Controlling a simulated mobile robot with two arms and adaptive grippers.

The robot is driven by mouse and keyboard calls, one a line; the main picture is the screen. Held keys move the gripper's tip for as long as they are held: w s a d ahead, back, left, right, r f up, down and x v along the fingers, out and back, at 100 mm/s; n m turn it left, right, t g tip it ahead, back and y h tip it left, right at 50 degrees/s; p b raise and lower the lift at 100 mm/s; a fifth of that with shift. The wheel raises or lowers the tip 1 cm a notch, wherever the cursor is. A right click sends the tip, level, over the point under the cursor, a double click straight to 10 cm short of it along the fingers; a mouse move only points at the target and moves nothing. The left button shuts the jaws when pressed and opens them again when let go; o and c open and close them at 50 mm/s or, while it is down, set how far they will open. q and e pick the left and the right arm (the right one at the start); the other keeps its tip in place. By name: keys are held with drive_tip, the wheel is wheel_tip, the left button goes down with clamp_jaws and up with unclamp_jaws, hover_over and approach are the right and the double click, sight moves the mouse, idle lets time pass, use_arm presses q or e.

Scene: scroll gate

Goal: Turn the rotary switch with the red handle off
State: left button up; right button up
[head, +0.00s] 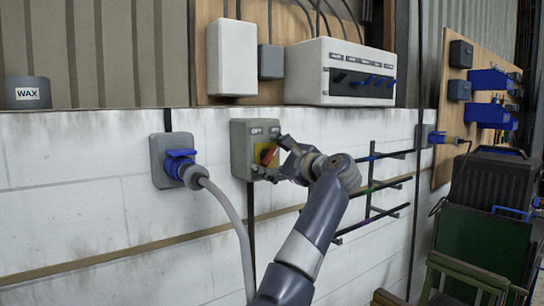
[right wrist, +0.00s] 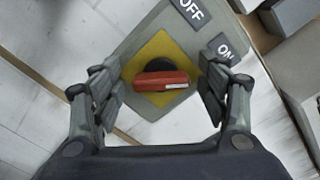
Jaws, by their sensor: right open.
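The rotary switch is a grey box (head: 240,150) on the white wall with a yellow plate and a red handle (head: 268,155). In the right wrist view the red handle (right wrist: 160,79) lies across the yellow plate (right wrist: 150,55), its white-marked end on the side nearer the ON label (right wrist: 226,51). The OFF label (right wrist: 190,10) is above it. My right gripper (head: 276,160) is open in front of the switch. In the right wrist view its fingers (right wrist: 161,88) stand either side of the handle, with gaps showing. My left gripper is not in view.
A blue plug (head: 182,165) with a grey cable hangs left of the switch. Black rails (head: 385,187) stick out on the right. A white panel box (head: 345,70) is mounted above. A dark crate (head: 490,185) and green chairs (head: 480,240) stand at the right.

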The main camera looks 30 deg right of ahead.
drive_tip(key=c, duration=1.1)
drive_tip(key=shift+o, duration=0.2)
drive_tip(key=n, duration=0.1)
drive_tip(key=n+b, duration=0.1)
drive_tip(key=n, duration=0.1)
drive_tip(key=shift+f+n, duration=0.2)
drive_tip(key=shift+n, duration=0.1)
drive_tip(key=n+b, duration=0.1)
drive_tip(key=n, duration=0.3)
drive_tip(key=shift+f+n, duration=0.1)
drive_tip(key=shift+n, duration=0.2)
drive_tip(key=n, duration=0.3)
drive_tip(key=shift+b, duration=0.4)
drive_tip(key=shift+f+n, duration=0.1)
drive_tip(key=shift+n, duration=2.2)
